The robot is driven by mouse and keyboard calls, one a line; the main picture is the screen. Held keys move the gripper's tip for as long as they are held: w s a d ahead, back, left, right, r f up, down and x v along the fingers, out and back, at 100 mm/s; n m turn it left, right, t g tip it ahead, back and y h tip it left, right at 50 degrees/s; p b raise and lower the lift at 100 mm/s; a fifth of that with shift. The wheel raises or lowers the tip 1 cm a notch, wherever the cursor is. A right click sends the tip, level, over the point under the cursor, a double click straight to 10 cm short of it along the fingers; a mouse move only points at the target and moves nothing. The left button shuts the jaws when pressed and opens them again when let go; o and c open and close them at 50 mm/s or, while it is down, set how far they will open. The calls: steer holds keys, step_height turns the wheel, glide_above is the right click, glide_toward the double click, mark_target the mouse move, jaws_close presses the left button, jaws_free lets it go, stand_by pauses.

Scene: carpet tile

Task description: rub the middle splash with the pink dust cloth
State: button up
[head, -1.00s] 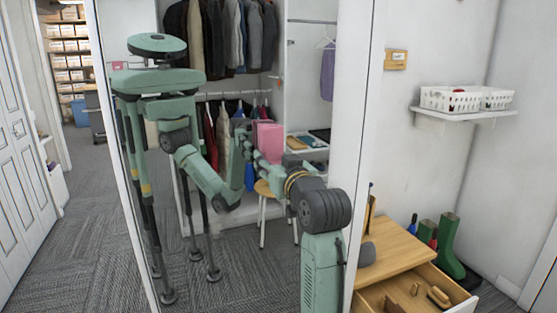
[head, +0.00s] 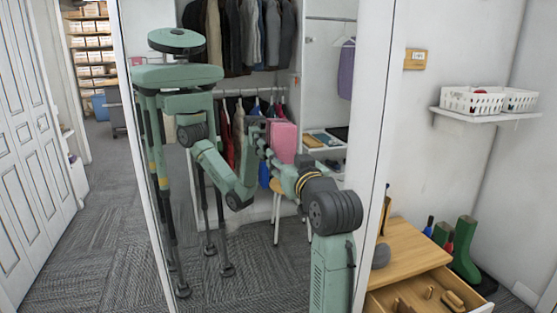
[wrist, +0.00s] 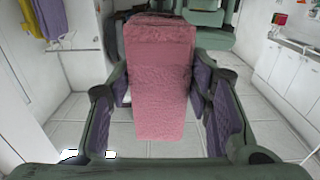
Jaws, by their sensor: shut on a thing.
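The pink dust cloth (head: 285,142) is at the end of my outstretched arm, in front of a tall mirror-like panel. In the wrist view the cloth (wrist: 163,75) hangs as a long fuzzy strip between the purple-padded fingers of my gripper (wrist: 165,95), which is shut on it. In the head view the gripper is small and overlaps what looks like its own reflection. I cannot make out the middle splash or any other splash. I cannot tell whether the cloth touches the panel.
The panel shows my green body and hanging clothes. To its right stands a wooden cabinet (head: 420,250) with an open drawer (head: 455,285), beside green boots (head: 465,250). A shelf (head: 485,115) holds white baskets (head: 472,101). Carpet at left (head: 85,240) is clear.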

steer(key=shift+w+d+p, duration=0.15)
steer(key=shift+w+d, duration=0.3)
steer(key=shift+d, duration=0.9)
steer(key=shift+w+d+p, duration=0.1)
steer(key=shift+w+d, duration=0.35)
steer(key=shift+d, duration=0.9)
steer(key=shift+w+d+p, duration=0.15)
steer(key=shift+w+d, duration=0.3)
steer(key=shift+d, duration=0.9)
steer(key=shift+s+a, duration=0.4)
steer(key=shift+a, duration=0.75)
steer(key=shift+s+a, duration=0.45)
steer(key=shift+a, duration=0.7)
steer(key=shift+s+a, duration=0.4)
steer(key=shift+a, duration=0.75)
steer(key=shift+s+a, duration=0.2)
steer(key=shift+a, duration=0.65)
steer(key=shift+s+a, duration=0.2)
steer(key=shift+a, duration=0.6)
steer(key=shift+s, duration=0.1)
steer(key=shift+p+v, duration=0.4)
steer(key=shift+v, duration=2.5)
steer(key=v, duration=0.3)
